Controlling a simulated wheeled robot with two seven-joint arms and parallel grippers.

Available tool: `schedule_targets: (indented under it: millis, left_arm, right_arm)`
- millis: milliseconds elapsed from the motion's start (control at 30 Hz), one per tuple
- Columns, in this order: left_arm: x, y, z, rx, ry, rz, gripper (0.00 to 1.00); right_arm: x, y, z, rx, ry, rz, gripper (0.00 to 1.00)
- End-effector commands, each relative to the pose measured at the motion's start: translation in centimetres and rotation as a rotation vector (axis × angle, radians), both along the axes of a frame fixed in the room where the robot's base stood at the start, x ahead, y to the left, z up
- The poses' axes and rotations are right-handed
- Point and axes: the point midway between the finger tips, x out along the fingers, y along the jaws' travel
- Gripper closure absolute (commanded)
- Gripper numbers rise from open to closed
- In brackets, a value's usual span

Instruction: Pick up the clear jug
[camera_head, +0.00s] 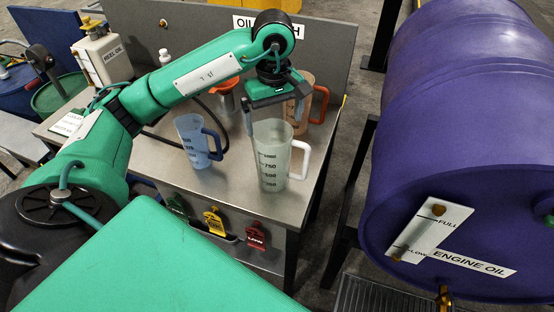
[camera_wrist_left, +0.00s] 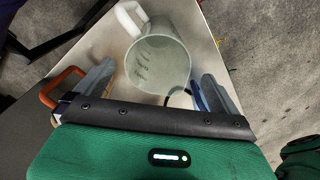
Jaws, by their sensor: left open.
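The clear jug (camera_head: 271,158), with a white handle and dark level marks, stands upright on the metal bench near its front right corner. In the head view my left gripper (camera_head: 275,116) is open above the jug, fingers pointing down. In the left wrist view the jug (camera_wrist_left: 157,62) is seen from above, between and just beyond the open fingertips of my left gripper (camera_wrist_left: 158,88). Its white handle points to the upper left there. I cannot tell whether a finger touches the jug. My right gripper is not in view.
A blue jug (camera_head: 195,143) stands left of the clear jug on the bench (camera_head: 215,185). An orange-handled jug (camera_head: 302,100) and a red funnel (camera_head: 224,86) are behind. A white oil container (camera_head: 103,55) stands back left. A large purple drum (camera_head: 450,160) is at right.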

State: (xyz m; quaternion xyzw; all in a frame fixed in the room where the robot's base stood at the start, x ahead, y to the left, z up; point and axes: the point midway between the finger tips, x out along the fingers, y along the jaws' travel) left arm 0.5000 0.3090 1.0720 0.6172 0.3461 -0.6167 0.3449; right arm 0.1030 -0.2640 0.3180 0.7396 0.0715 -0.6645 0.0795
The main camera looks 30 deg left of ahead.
Motion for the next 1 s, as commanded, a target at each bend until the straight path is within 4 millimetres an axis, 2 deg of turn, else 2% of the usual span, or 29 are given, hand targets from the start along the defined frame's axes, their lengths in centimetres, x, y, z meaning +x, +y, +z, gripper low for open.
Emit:
schedule_targets:
  millis: [300, 567, 800, 1000]
  left_arm:
    - [0.0, 0.0, -3.9, -0.001, 0.002, 0.001, 0.00]
    - [0.0, 0.1, -5.3, -0.002, 0.003, 0.001, 0.00]
    - [0.3, 0.3, -8.3, -0.002, 0.005, 0.001, 0.00]
    - [0.3, 0.3, -9.6, -0.001, 0.001, 0.001, 0.00]
  right_arm:
    - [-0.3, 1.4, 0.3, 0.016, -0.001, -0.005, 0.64]
    - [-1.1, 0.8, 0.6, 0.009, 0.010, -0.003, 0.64]
    - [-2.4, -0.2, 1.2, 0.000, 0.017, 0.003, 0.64]
    - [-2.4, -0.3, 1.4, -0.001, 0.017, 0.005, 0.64]
